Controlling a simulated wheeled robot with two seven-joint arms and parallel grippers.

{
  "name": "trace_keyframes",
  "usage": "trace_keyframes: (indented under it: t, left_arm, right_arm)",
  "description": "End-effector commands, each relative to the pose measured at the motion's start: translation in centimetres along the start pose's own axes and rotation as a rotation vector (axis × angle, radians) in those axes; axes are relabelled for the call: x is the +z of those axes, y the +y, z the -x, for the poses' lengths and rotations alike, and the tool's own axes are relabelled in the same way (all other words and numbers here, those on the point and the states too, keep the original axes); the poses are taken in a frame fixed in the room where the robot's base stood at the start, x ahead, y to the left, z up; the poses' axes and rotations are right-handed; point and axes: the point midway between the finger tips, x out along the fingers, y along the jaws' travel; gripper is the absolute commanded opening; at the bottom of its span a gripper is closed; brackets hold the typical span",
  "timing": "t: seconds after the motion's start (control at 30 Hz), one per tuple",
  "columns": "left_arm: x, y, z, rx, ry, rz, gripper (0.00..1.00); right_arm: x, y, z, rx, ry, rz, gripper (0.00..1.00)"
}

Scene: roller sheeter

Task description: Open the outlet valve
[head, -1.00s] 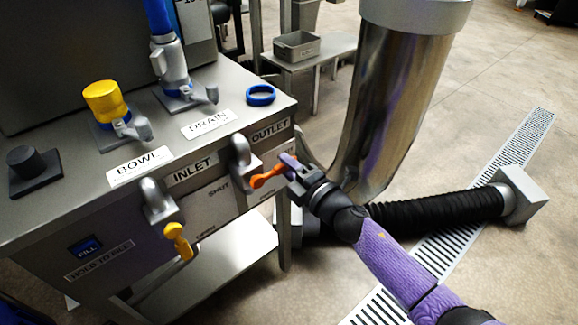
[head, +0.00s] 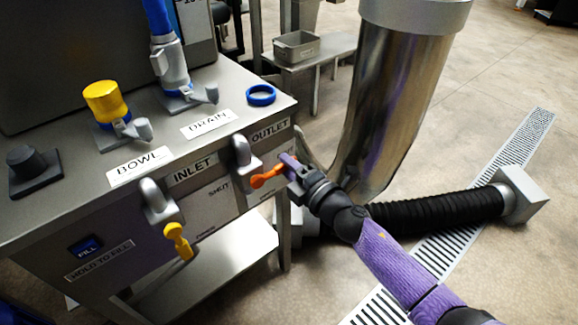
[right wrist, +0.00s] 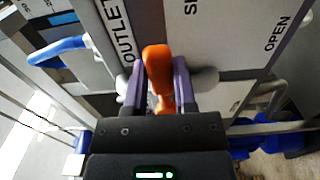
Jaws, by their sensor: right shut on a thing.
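The outlet valve's orange handle (head: 268,176) is on the front panel of the steel cabinet, below the OUTLET label (head: 270,130). It points roughly sideways along the panel in the head view. My right gripper (head: 287,166) is shut on the orange handle. In the right wrist view the orange handle (right wrist: 158,72) stands between the two purple fingers of my right gripper (right wrist: 159,85). The panel there carries an OPEN mark (right wrist: 278,33) at the right and a partly hidden SHUT mark. My left gripper is not in view.
The inlet valve with a yellow handle (head: 178,240) is left of the outlet valve. A blue ring (head: 261,95) lies on the cabinet top (head: 235,80). A large steel cylinder (head: 395,100) and a black hose (head: 435,210) are close to my right arm.

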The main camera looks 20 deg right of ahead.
Motion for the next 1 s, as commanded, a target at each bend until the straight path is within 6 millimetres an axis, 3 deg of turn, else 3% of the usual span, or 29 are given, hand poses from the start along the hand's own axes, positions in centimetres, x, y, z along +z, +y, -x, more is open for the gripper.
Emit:
trace_keyframes:
  t: [0.37, 1.0]
  left_arm:
    - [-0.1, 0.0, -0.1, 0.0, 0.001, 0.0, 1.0]
    - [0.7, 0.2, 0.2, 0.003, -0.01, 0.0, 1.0]
  right_arm:
    - [0.0, -0.7, 0.0, -0.002, 0.0, -0.082, 0.0]
    - [-1.4, -4.2, 0.0, -0.003, -0.001, -0.649, 0.0]
